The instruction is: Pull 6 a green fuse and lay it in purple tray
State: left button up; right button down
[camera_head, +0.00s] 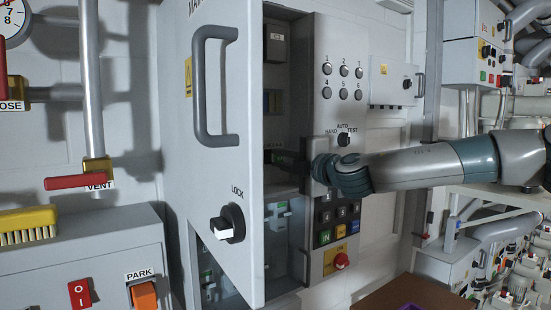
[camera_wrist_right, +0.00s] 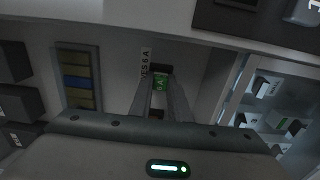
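The green fuse (camera_wrist_right: 160,85) sits in a dark slot inside the open cabinet, beside a label ending in "6 A". My right gripper (camera_wrist_right: 161,80) reaches into the cabinet, with one finger on each side of the fuse. Whether the fingers press on it is too dark and small to tell. In the head view my right gripper (camera_head: 285,158) enters from the right, and the fuse cannot be made out there. A purple edge, likely the purple tray (camera_head: 410,307), shows at the bottom of the head view. My left gripper is out of view.
The open cabinet door (camera_head: 205,110) with its grey handle stands left of the opening. A button panel (camera_head: 340,215) borders the opening on the right, close to my right arm. A brown surface (camera_head: 380,298) lies below right. Green-marked parts (camera_head: 277,210) sit lower in the cabinet.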

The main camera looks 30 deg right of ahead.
aim_at(280, 158)
jog(key=shift+s, duration=0.1)
dwell(0.5)
jog(key=shift+s+d, duration=0.15)
jog(key=shift+s, duration=1.45)
jog(key=shift+s+d+p, duration=0.1)
jog(key=shift+s+p, duration=0.25)
jog(key=shift+s, duration=1.15)
